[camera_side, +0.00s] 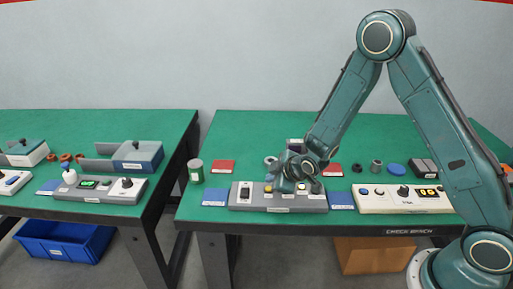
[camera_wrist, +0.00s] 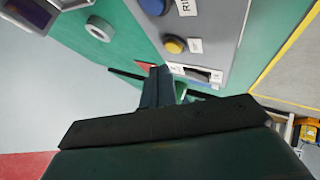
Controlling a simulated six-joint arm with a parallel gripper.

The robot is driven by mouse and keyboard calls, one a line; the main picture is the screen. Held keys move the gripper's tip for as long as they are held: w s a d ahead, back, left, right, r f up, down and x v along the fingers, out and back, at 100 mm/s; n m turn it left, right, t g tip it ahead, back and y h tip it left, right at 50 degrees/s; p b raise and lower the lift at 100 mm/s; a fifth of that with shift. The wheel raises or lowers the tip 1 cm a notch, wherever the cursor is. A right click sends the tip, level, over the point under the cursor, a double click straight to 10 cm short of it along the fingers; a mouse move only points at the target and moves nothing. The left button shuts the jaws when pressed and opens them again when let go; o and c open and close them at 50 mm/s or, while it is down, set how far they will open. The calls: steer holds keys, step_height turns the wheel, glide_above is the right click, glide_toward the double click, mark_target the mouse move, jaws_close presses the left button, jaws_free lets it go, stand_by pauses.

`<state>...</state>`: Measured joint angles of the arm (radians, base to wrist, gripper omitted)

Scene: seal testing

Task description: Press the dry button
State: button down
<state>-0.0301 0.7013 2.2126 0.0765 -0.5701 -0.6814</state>
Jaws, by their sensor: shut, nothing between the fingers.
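A grey control panel (camera_side: 240,207) lies near the front edge of the right-hand green table. In the wrist view, the panel (camera_wrist: 225,25) carries a blue button (camera_wrist: 155,5) with a label starting "RI" and a yellow button (camera_wrist: 175,45). The yellow button's label is too small to read; the button also shows in the side view (camera_side: 268,188). No legible "dry" label shows. My gripper (camera_side: 285,188) is over the middle of the panel, shut and empty. In the wrist view, its fingers (camera_wrist: 158,72) appear just below the yellow button. Contact cannot be told.
A cream panel (camera_side: 400,207) with knobs and buttons stands to the right. A green canister (camera_side: 196,171), a red pad (camera_side: 222,167) and blue cards (camera_side: 215,197) lie around the grey panel. A gap separates this table from the left one.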

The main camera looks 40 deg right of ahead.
steer(key=shift+r, duration=2.15)
steer(key=s+r+m+g, duration=0.2)
steer(key=s+r+m, duration=0.2)
steer(key=s+r, duration=1.05)
steer(key=s+r+m, duration=0.2)
steer(key=s+r, duration=0.1)
steer(key=s, duration=0.6)
steer(key=s+r+m+g, duration=0.1)
steer(key=s+r, duration=0.3)
steer(key=s, duration=0.5)
steer(key=shift+m+g, duration=0.3)
steer(key=shift+m, duration=0.4)
